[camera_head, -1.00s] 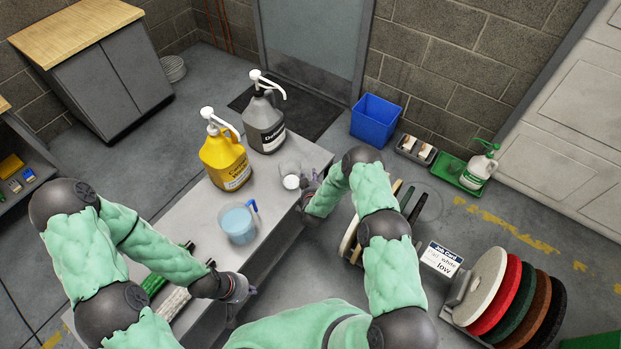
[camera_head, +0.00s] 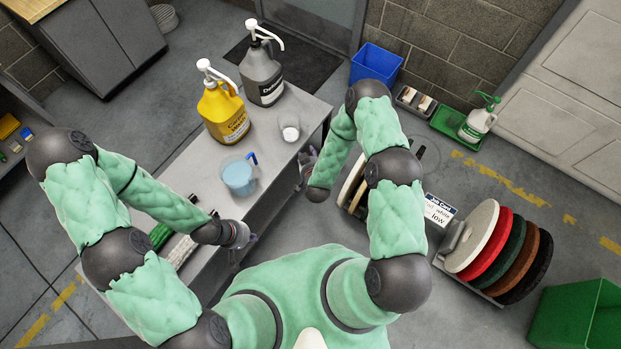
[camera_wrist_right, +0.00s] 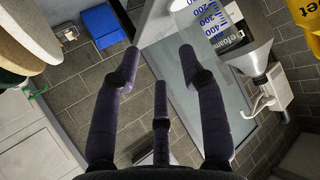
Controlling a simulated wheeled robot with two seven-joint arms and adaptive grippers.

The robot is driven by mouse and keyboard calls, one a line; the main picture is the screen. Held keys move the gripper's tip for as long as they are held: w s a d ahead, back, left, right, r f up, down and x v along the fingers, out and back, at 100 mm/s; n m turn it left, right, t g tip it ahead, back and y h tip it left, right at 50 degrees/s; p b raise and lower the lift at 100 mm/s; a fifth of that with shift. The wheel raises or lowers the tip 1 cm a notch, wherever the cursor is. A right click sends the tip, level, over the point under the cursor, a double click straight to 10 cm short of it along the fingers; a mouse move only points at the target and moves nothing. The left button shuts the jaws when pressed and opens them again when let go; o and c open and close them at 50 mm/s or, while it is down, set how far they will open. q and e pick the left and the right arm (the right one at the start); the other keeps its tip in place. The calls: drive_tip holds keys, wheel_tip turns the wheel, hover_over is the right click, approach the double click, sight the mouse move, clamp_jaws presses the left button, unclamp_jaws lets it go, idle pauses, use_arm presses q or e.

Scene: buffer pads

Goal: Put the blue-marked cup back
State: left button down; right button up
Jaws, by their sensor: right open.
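The blue-marked cup (camera_head: 289,128) is a clear cup with a whitish base. It stands upright on the grey bench (camera_head: 272,178), near its right edge. In the right wrist view the cup (camera_wrist_right: 203,18) shows at the top with blue graduation marks and numbers, beyond the fingertips. My right gripper (camera_head: 307,163) is beside the bench's right edge, apart from the cup; its spread fingers (camera_wrist_right: 160,62) are open and empty. My left gripper (camera_head: 241,238) is over the bench's near end; its fingers are too small to read.
A jug (camera_head: 238,177) of blue liquid stands on the bench, left of the cup. A yellow bottle (camera_head: 224,118) and a grey bottle (camera_head: 262,80), both pump-topped, stand behind. Round pads (camera_head: 478,238) are racked on the floor at right, near a job card (camera_head: 439,210).

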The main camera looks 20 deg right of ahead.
drive_tip(key=s+a+r+g+y, duration=0.2)
drive_tip(key=s+g, duration=0.3)
drive_tip(key=s, duration=0.7)
drive_tip(key=s+a+r+g+y, duration=0.2)
drive_tip(key=s+a+g+y, duration=0.1)
drive_tip(key=s, duration=0.9)
drive_tip(key=a+g, duration=0.1)
drive_tip(key=g, duration=0.1)
drive_tip(key=shift+s+a+g+y, duration=0.35)
drive_tip(key=shift+a+g+y, duration=0.05)
